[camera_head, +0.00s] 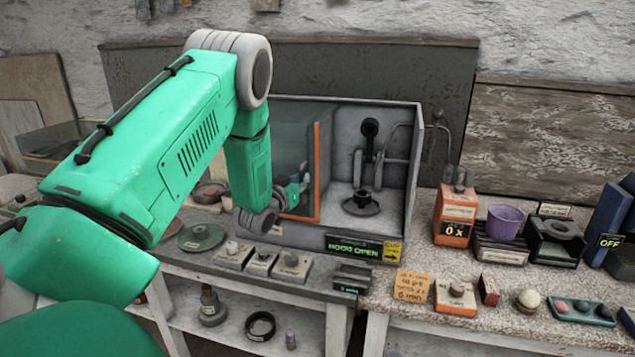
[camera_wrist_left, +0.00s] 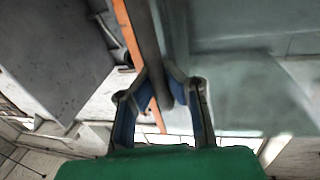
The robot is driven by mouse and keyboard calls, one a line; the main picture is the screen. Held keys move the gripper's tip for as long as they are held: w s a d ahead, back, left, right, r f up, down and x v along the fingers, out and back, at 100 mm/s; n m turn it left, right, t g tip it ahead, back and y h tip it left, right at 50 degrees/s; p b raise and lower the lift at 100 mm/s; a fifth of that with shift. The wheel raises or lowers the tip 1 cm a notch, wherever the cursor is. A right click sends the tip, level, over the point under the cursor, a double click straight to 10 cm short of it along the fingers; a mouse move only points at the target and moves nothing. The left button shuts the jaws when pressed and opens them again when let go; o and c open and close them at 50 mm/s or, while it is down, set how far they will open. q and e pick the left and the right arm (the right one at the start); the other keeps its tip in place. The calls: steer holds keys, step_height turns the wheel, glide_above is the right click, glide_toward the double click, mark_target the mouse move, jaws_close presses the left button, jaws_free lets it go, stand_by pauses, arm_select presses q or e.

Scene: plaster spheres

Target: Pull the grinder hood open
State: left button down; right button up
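The grinder hood (camera_head: 413,165) is a grey box on the bench with a clear sliding panel edged in orange (camera_head: 317,172). The panel stands to the left and the right part of the front is uncovered, showing the grinding wheel (camera_head: 361,205) inside. A sign below reads HOOD OPEN (camera_head: 352,247). My left gripper (camera_head: 304,178) is at the panel, just left of the orange edge. In the left wrist view its blue-padded fingers (camera_wrist_left: 157,85) close around a dark upright handle bar (camera_wrist_left: 148,40) beside the orange edge. My right gripper is not in view.
Small switch boxes (camera_head: 262,262) and a green disc (camera_head: 201,237) sit in front of the hood. To the right stand an orange counter box (camera_head: 455,218), a purple cup (camera_head: 505,221) and a tray of small balls (camera_head: 582,311). My left arm covers much of the left side.

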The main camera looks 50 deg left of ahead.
arm_select(q)
steer(key=shift+s+a+f, duration=0.2)
steer(key=shift+s+f, duration=0.05)
steer(key=c, duration=1.6)
jaws_free()
steer(key=shift+w+a, duration=0.1)
steer(key=shift+r, duration=0.1)
steer(key=v, duration=1.2)
steer(key=shift+w, duration=0.1)
